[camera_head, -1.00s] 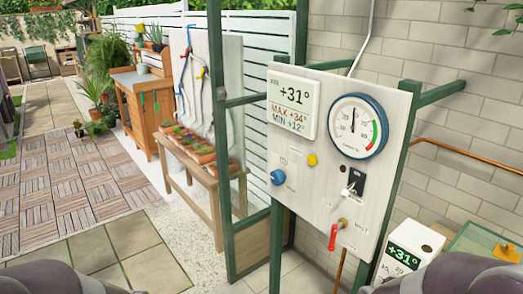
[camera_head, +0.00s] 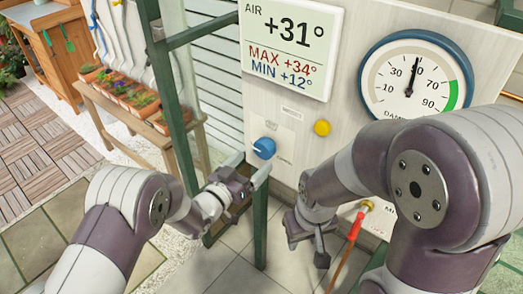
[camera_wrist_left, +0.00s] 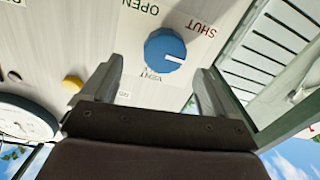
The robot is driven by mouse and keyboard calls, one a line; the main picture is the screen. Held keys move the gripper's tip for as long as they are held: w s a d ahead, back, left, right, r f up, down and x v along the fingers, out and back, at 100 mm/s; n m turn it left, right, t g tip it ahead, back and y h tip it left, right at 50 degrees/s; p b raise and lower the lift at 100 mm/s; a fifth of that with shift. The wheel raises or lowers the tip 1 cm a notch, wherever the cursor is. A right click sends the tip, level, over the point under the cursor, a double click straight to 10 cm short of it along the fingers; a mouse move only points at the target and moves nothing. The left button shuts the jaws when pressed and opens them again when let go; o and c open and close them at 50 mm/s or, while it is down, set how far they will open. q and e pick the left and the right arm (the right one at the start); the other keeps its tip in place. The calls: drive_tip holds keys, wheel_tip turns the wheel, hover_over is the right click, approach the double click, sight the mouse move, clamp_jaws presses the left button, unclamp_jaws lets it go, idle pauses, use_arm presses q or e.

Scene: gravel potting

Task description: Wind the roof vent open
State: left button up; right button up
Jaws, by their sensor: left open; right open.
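The round blue vent knob (camera_head: 264,148) is on the pale control board (camera_head: 222,110). In the left wrist view the knob (camera_wrist_left: 165,52) carries a white pointer mark at its right side. Printed words OPEN, SHUT and VENT surround it, and the mark lies on the SHUT side. My left gripper (camera_head: 247,168) is open just in front of and below the knob. In the wrist view its fingers (camera_wrist_left: 159,72) stand either side of the knob, and contact cannot be told. My right gripper (camera_head: 307,250) is open, empty and pointing down, lower right of the knob.
A yellow button (camera_head: 322,127), an air display (camera_head: 289,45) and a round dial (camera_head: 416,75) are on the board. A green post (camera_head: 170,100) stands left of the board. A bench with potted plants (camera_head: 130,100) is further left.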

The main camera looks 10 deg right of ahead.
sight(261, 152)
use_arm(q)
drive_tip(key=x, duration=0.5)
drive_tip(key=shift+w+a+f, duration=0.2)
drive_tip(key=shift+w, duration=0.15)
drive_tip(key=shift+w+d, duration=0.15)
drive_tip(key=shift+d, duration=0.2)
use_arm(e)
drive_tip(key=shift+w+r, duration=0.25)
drive_tip(key=shift+r, duration=0.05)
use_arm(q)
drive_tip(key=c, duration=1.1)
drive_tip(key=shift+o, duration=0.2)
use_arm(e)
drive_tip(key=shift+f, duration=0.2)
